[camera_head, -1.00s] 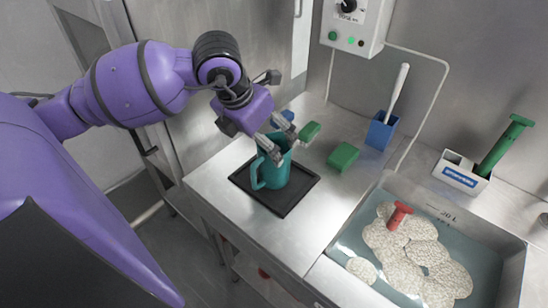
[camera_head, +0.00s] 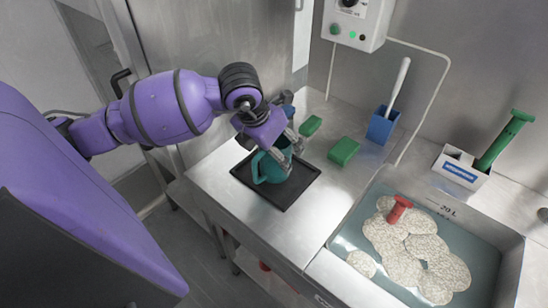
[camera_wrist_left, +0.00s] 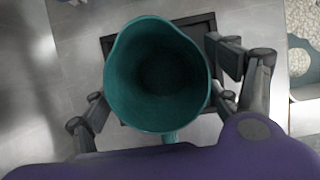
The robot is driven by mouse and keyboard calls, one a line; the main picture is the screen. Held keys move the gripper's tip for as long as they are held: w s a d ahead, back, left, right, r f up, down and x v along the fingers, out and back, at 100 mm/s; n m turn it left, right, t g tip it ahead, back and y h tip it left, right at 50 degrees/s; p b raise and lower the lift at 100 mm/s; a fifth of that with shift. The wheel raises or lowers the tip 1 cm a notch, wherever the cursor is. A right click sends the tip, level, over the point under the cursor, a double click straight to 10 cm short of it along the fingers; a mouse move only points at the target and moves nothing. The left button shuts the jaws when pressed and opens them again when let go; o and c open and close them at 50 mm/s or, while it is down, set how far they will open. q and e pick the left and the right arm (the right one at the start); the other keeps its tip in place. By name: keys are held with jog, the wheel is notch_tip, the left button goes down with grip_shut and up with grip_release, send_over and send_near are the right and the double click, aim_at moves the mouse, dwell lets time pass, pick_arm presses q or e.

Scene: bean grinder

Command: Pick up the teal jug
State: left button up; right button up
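The teal jug (camera_head: 268,170) stands upright on a black tray (camera_head: 281,200) at the left end of the steel counter, its handle toward the front left. My left gripper (camera_head: 283,156) is at the jug's top, pointing down, and hides part of its rim. In the left wrist view, I look down into the open mouth of the jug (camera_wrist_left: 157,75). It looks empty, and its handle points to the bottom of the picture. The left gripper's fingers (camera_wrist_left: 155,90) are spread, with the jug between them; they look close to its sides. My right gripper is not in view.
Two green blocks (camera_head: 343,151) and a blue holder (camera_head: 382,128) with a white-handled tool stand behind and right of the tray. A basin (camera_head: 344,236) with pale discs and a red-handled thing is at the right. A control box (camera_head: 352,22) hangs on the wall.

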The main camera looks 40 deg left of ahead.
pick_arm(q)
jog(key=c, duration=0.7)
